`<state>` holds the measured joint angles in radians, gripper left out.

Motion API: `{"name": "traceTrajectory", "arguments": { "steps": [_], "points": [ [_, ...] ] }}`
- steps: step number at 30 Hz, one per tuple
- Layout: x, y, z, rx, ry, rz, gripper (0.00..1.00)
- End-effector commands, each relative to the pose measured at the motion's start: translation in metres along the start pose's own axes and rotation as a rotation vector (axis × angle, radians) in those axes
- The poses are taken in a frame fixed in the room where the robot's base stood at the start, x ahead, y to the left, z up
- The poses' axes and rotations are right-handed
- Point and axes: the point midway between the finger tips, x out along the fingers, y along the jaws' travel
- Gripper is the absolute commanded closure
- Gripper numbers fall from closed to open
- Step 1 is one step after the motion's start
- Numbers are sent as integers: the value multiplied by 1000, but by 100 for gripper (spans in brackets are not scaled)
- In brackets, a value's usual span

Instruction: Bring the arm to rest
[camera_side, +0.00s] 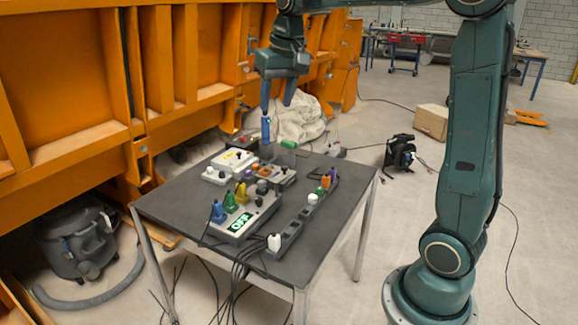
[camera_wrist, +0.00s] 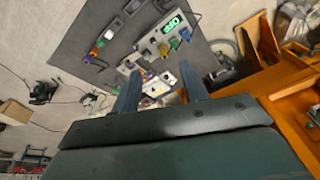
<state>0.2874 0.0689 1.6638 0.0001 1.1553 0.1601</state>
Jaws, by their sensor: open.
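My gripper (camera_side: 277,105) is in the side view above the far end of the dark table (camera_side: 165,201). Its two fingers point down and are apart. In the wrist view the gripper (camera_wrist: 160,90) also shows as two separate fingers, with nothing held between them. A blue upright item (camera_side: 265,128) stands just below the left finger in the side view; whether they touch I cannot tell. My arm is raised and bent over the table.
On the table are a grey box with coloured plugs and a lit OFF display (camera_side: 240,223), a power strip (camera_side: 290,232), and a white box (camera_side: 234,160). An orange steel structure (camera_side: 75,95) rises close behind the table. A vacuum cleaner (camera_side: 75,240) stands left. Cables hang at the front.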

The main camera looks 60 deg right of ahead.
Motion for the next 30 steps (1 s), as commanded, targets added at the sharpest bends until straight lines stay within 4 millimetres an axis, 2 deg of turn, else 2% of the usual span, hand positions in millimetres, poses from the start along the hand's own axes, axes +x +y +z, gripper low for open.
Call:
{"name": "traceTrajectory", "arguments": {
  "steps": [1, 6, 15, 24, 30],
  "points": [
    [-7, -4, 13, -22, 12, -6, 56],
    [-20, -14, 54, -90, 47, -24, 56],
    [-30, -21, 127, -210, 110, -57, 56],
    [-22, -18, 200, -326, 173, -92, 56],
    [-10, -13, 239, -392, 208, -113, 56]
  ]
}}
